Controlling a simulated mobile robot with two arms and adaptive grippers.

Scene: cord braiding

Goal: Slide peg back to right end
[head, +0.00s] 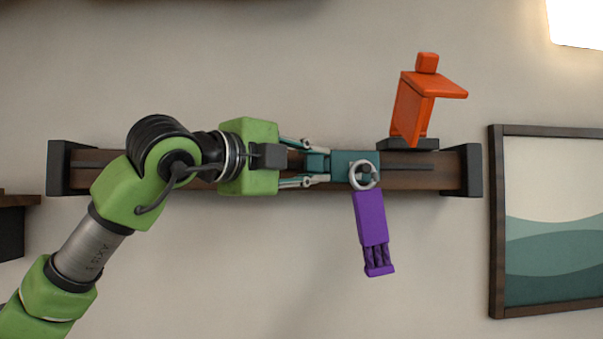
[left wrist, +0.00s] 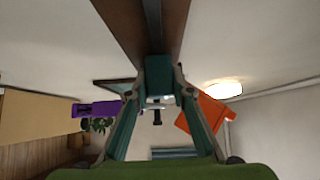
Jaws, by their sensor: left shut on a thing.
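A dark wooden rail (head: 230,196) runs across the wall, with a black end block (head: 470,170) at its right end. A teal block, apparently the peg (head: 342,158), sits on the rail right of its middle. My left gripper (head: 318,167) is shut on the teal peg from the left. The teal peg also shows between the fingers in the left wrist view (left wrist: 158,76). A pale ring (head: 375,176) is at the peg's front, and a purple cord piece (head: 371,217) hangs below it, slightly tilted. My right gripper is not in view.
An orange piece (head: 412,105) with a flat top stands tilted on a dark base (head: 408,144) at the rail, right of the peg. A framed picture (head: 496,230) hangs beyond the rail's right end.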

